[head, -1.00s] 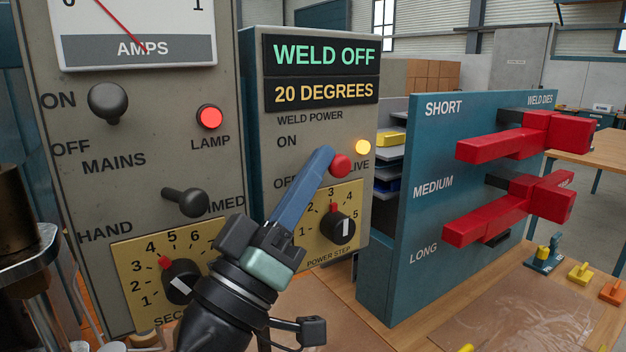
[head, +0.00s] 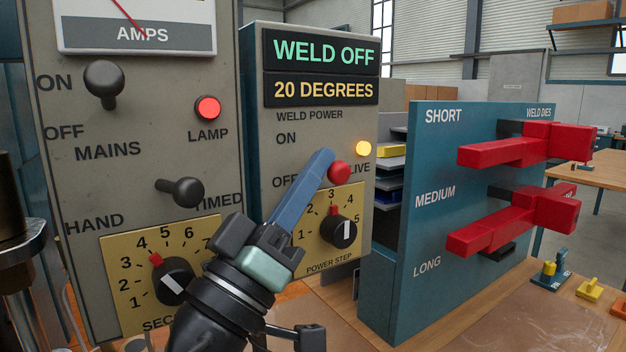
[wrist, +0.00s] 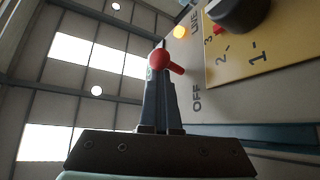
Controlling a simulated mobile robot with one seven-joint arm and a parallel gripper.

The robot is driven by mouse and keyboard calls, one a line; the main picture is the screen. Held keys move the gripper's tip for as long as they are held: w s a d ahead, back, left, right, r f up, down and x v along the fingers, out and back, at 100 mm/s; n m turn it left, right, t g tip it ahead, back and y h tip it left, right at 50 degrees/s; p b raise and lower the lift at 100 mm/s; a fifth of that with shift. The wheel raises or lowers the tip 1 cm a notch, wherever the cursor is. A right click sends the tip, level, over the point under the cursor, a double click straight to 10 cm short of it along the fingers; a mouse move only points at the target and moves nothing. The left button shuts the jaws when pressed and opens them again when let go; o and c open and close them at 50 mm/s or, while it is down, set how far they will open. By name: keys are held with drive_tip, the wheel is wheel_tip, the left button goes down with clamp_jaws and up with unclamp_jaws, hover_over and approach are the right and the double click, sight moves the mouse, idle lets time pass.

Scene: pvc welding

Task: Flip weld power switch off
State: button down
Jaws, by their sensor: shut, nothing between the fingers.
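The weld power switch (head: 339,173) is a short lever with a red ball end. It stands on the grey panel, low between the ON and OFF labels and close to the OFF level. My gripper (head: 324,157) is shut and empty, its blue-grey fingers slanting up to the left side of the red ball. In the wrist view, the red ball (wrist: 159,59) sits right at the fingertips (wrist: 158,50) and its stem points right to the panel. They look in contact or nearly so. The fingers hide part of the OFF label.
A display (head: 322,52) above reads WELD OFF, and an amber lamp (head: 363,149) by LIVE is lit. The power step dial (head: 338,231) is just below the switch. The mains panel (head: 150,180) stands left. The blue weld dies rack (head: 430,240) with red dies stands right.

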drive_tip(key=shift+f, duration=0.1)
drive_tip(key=s+a+f, duration=0.1)
drive_tip(key=s+a, duration=0.2)
drive_tip(key=s, duration=0.1)
drive_tip(key=s+a+f+b, duration=0.1)
drive_tip(key=s+a, duration=0.2)
drive_tip(key=s, duration=0.2)
drive_tip(key=s+a+f, duration=0.1)
drive_tip(key=s+a, duration=0.2)
drive_tip(key=s, duration=0.1)
drive_tip(key=shift+s, duration=0.2)
